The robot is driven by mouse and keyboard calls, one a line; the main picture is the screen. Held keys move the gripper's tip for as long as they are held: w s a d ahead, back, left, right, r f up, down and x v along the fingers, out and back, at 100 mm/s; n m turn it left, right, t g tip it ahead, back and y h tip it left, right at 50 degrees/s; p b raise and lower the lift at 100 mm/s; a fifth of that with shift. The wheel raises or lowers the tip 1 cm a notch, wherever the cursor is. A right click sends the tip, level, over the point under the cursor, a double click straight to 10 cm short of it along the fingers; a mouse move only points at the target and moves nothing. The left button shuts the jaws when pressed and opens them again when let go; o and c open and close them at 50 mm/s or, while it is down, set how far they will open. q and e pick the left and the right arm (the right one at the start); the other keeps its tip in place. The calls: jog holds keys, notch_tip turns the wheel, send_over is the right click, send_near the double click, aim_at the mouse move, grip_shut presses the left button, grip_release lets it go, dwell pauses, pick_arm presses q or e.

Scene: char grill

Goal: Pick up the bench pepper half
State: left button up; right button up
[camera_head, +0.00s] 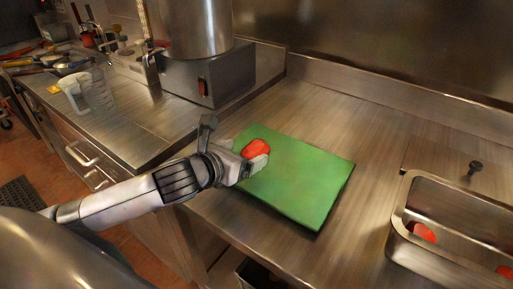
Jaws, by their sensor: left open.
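A red pepper half (257,149) lies at the left part of the green cutting board (300,185) on the steel bench. My left gripper (252,160) comes in from the left and is at the pepper half, its jaws open around or right beside it. The fingers hide the pepper's lower left side, and I cannot tell whether they touch it. My right gripper is not in view.
A steel pan (405,222) at the right holds red pieces (424,232). A machine with a steel drum (205,75) and a clear jug (90,92) stand at the back left. The bench behind the board is clear.

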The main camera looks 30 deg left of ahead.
aim_at(251, 150)
pick_arm(q)
jog(key=shift+x, duration=1.95)
jog(key=shift+d, duration=0.1)
jog(key=c, duration=1.2)
jog(key=shift+o, duration=0.2)
jog(key=shift+r, duration=0.1)
